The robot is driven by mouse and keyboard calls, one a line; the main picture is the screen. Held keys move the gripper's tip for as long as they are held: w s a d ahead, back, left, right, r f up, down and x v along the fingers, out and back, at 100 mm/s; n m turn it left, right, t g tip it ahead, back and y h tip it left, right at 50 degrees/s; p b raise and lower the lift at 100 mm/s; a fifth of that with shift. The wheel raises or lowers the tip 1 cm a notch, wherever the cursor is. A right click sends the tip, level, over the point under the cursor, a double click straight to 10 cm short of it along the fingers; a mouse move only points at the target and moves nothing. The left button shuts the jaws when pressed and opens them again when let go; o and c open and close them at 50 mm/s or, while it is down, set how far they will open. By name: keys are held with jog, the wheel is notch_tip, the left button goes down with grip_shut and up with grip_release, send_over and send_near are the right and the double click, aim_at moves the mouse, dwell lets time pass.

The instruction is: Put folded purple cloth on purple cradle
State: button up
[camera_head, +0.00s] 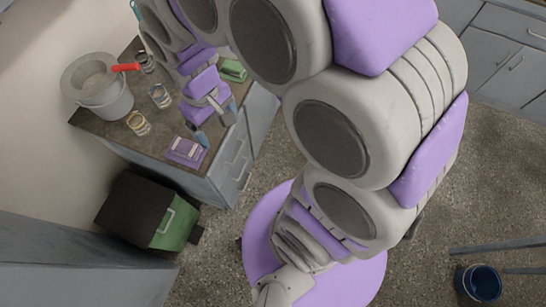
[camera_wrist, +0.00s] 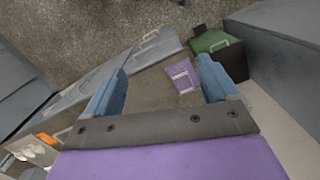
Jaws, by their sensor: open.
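On the counter's near edge in the head view is a flat purple cradle (camera_head: 201,162). A darker folded purple cloth (camera_head: 183,147) with pale stripes appears to lie on it, though the boundary between them is hard to tell. The wrist view shows this purple pair as one small shape with a pale band, just left of the right finger. My gripper (camera_head: 214,128) is over the counter, above and to the right of the cradle. Its two blue fingers, also in the wrist view (camera_wrist: 161,86), are wide apart with nothing between them.
A grey bucket (camera_head: 106,101), glass jars (camera_head: 138,123), a red-handled item (camera_head: 126,67) and a green block (camera_head: 232,71) are on the counter (camera_head: 160,140). A dark box with a green front (camera_head: 175,226) stands below it. A blue bucket (camera_head: 482,283) is on the floor.

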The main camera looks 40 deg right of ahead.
jog(key=s+d+r+m, duration=0.1)
jog(key=s+d+r, duration=0.1)
jog(key=s, duration=0.6)
jog(key=s+d+r+m, duration=0.2)
jog(key=s, duration=0.6)
jog(key=shift+s+r+g, duration=0.2)
jog(key=shift+s+g, duration=0.05)
jog(key=shift+g, duration=0.15)
